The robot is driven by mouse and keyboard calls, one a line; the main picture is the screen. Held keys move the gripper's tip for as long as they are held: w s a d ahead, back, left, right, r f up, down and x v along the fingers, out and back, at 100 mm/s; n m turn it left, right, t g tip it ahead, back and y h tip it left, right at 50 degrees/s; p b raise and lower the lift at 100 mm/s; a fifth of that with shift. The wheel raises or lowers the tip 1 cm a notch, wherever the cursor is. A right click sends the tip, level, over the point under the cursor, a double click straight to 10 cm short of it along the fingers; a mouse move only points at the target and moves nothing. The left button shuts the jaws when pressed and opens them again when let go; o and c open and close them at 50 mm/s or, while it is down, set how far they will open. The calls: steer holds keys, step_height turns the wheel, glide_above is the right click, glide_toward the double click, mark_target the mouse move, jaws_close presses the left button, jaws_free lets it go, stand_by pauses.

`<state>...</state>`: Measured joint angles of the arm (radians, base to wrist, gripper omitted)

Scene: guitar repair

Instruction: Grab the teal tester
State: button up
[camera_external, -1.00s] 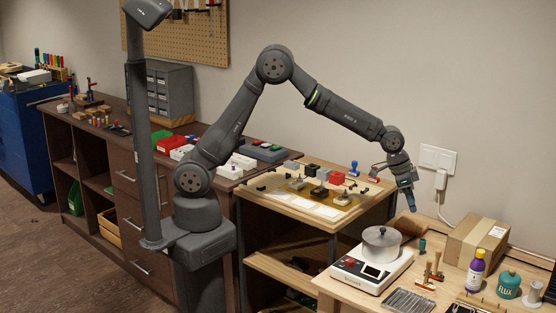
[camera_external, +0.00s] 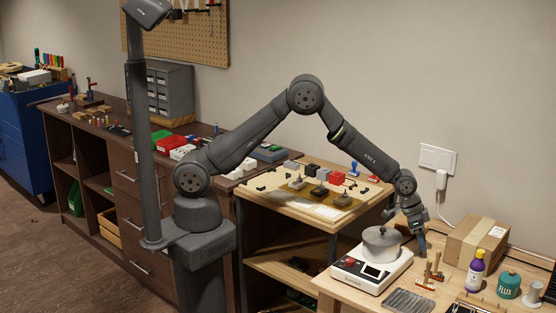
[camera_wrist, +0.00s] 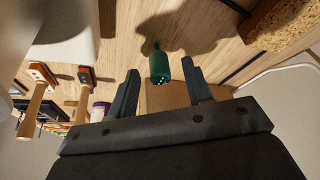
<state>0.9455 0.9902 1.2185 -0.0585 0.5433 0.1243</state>
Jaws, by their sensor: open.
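The teal tester (camera_wrist: 159,66) is a small dark green-teal cylinder with light dots on its end. In the wrist view it sits on the wooden bench between my two open fingers, near their tips. In the external view my gripper (camera_external: 421,246) points down at the bench, just right of the pot. The tester is hidden or too small to tell apart from the gripper there.
A white scale (camera_external: 371,268) with a grey pot (camera_external: 381,244) stands close left of my gripper. A cardboard box (camera_external: 476,242) is to the right. Wooden-handled tools (camera_external: 432,270), a purple bottle (camera_external: 475,271) and a teal flux jar (camera_external: 507,285) stand in front.

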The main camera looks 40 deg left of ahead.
steer(key=shift+x, duration=0.95)
steer(key=shift+r, duration=0.1)
jaws_close()
steer(key=shift+r, duration=0.1)
